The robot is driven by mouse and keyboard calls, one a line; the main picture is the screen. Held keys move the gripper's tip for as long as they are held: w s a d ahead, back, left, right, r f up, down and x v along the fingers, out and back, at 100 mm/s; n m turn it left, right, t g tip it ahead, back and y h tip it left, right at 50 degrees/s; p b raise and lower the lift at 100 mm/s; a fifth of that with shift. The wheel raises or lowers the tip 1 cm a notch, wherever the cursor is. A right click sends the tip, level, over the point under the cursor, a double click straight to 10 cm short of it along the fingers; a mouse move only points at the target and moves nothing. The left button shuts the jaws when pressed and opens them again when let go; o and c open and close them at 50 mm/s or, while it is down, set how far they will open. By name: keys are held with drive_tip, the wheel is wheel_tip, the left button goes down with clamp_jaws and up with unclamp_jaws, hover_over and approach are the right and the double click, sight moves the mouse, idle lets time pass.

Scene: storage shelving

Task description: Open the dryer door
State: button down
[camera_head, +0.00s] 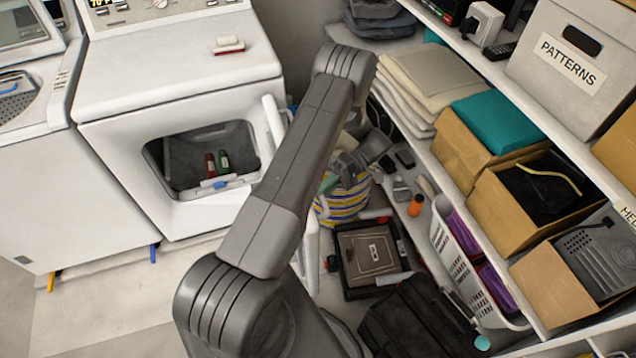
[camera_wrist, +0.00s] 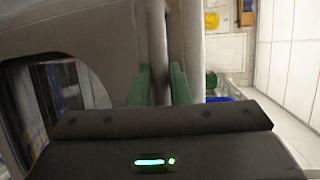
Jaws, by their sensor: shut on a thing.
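The white dryer (camera_head: 185,85) stands at the back left in the head view. Its dark front opening (camera_head: 200,160) is uncovered, with a red bottle and a green bottle inside. The dryer door (camera_head: 273,122) is swung out to the right of the opening and seen nearly edge-on, partly behind my arm. My arm hides the gripper in the head view.
A second white machine (camera_head: 25,130) stands left of the dryer. Shelves with boxes (camera_head: 515,210) run along the right. A striped bag (camera_head: 345,195), a dark square case (camera_head: 370,258) and a black bag (camera_head: 420,320) crowd the floor right of my arm. The floor front left is clear.

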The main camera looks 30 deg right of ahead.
drive_tip(key=shift+w+d, duration=0.1)
idle(0.3)
drive_tip(key=c, duration=1.3)
unclamp_jaws()
drive_tip(key=shift+c, duration=0.2)
drive_tip(key=shift+f, duration=0.1)
